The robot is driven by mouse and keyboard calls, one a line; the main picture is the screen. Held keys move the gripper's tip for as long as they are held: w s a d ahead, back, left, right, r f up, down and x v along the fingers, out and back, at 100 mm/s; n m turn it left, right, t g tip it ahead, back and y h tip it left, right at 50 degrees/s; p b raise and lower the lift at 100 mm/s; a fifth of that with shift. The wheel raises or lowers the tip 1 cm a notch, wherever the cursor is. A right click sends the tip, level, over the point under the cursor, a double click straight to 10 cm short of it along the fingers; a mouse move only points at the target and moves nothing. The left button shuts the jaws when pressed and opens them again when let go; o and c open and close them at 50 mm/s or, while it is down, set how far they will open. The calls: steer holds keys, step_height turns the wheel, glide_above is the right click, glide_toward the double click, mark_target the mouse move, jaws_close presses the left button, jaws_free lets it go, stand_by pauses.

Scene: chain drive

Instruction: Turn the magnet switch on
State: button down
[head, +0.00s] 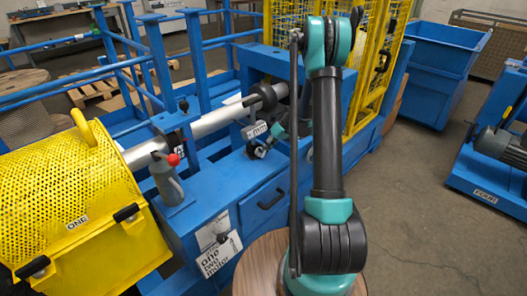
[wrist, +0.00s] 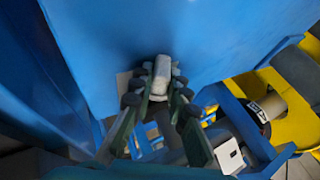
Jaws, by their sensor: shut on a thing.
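In the wrist view, my gripper (wrist: 156,88) has its two dark, padded fingers on either side of a small light grey piece (wrist: 162,70). It is shut on this piece, which stands against a blue panel (wrist: 215,35). The piece looks like a switch handle, but no label shows and I cannot tell if it is the magnet switch or whether it is on. A small beige plate edge (wrist: 124,82) shows beside the left finger. In the head view, my arm hides much of the work area, and the grey piece cannot be made out.
A yellow perforated guard (head: 65,205) marked ONE stands at left on the blue frame. A grey shaft (head: 215,122) runs behind. A blue bin (head: 435,65) is at back right. Open floor (head: 410,215) lies right.

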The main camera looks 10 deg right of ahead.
steer(key=c, duration=1.5)
jaws_free()
